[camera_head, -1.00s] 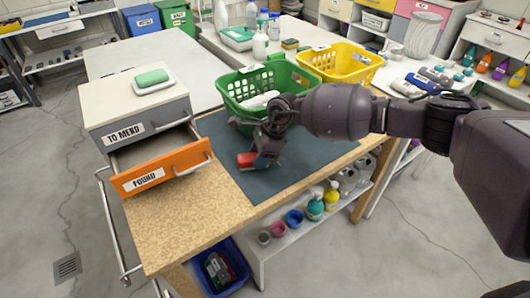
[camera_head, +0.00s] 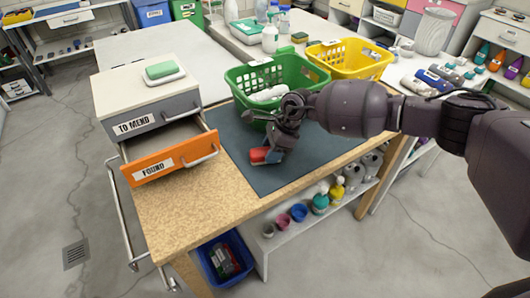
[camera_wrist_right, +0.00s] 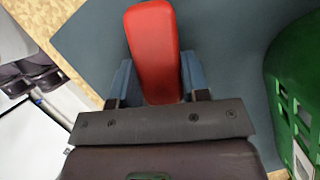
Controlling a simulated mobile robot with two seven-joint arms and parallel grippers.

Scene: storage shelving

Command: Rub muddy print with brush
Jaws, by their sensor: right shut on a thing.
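My right gripper (camera_head: 272,150) is low over the dark blue-grey mat (camera_head: 245,172) on the worktable. It is shut on a red-topped thing (camera_head: 260,155), which looks like the brush. In the right wrist view, the red rounded body of the brush (camera_wrist_right: 153,45) sticks out between the blue-grey fingers. Its bristles are hidden underneath, and I cannot tell whether they touch the mat. No muddy print can be made out on the visible mat. My left gripper is not in view.
A green basket (camera_head: 240,88) with white contents stands just behind my right gripper, a yellow basket (camera_head: 378,68) behind it to the right. On the left, an open orange drawer (camera_head: 182,158) juts from a small cabinet topped by a green soap bar (camera_head: 161,70). The front cork strip (camera_head: 200,215) is clear.

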